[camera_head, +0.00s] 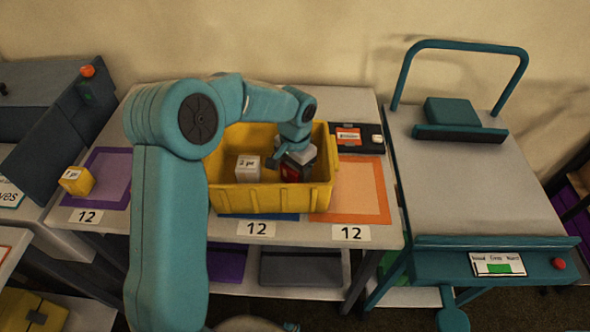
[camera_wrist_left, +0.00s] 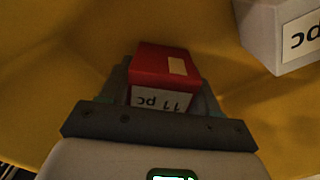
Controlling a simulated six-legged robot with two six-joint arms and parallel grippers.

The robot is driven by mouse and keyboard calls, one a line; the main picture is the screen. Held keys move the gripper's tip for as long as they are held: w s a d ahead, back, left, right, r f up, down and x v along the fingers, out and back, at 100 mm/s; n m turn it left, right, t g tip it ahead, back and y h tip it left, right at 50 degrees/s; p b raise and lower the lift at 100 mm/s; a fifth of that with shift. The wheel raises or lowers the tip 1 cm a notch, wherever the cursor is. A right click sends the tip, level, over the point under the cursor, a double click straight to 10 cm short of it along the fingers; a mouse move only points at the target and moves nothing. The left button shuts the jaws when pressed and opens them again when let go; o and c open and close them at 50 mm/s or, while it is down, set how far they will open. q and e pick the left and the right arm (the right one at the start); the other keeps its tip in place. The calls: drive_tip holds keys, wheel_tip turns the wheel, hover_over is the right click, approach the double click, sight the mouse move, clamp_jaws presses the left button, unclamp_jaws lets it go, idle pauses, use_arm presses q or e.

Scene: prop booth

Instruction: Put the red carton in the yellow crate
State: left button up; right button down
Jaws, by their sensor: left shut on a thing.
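The yellow crate (camera_head: 270,197) stands on the grey table, over the middle marked area. My left gripper (camera_head: 292,167) reaches down into its right part and is shut on the red carton (camera_head: 291,173). In the left wrist view the red carton (camera_wrist_left: 162,68) sits between the jaws of my left gripper (camera_wrist_left: 165,95), with a label reading "11 pc" and yellow crate surface around it. I cannot tell whether the carton touches the crate floor. My right gripper is not in view.
A white carton (camera_head: 248,168) stands inside the crate, left of the gripper. A yellow carton (camera_head: 77,181) sits at the purple area (camera_head: 112,178). A cart (camera_head: 465,185) stands to the right.

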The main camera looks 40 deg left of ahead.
use_arm(q)
drive_tip(key=o, duration=1.1)
drive_tip(key=shift+f, duration=0.15)
drive_tip(key=shift+r, duration=0.35)
drive_tip(key=shift+w+r, duration=0.1)
drive_tip(key=shift+r, duration=0.25)
wheel_tip(320, 180, up, 11)
drive_tip(key=shift+p, duration=0.5)
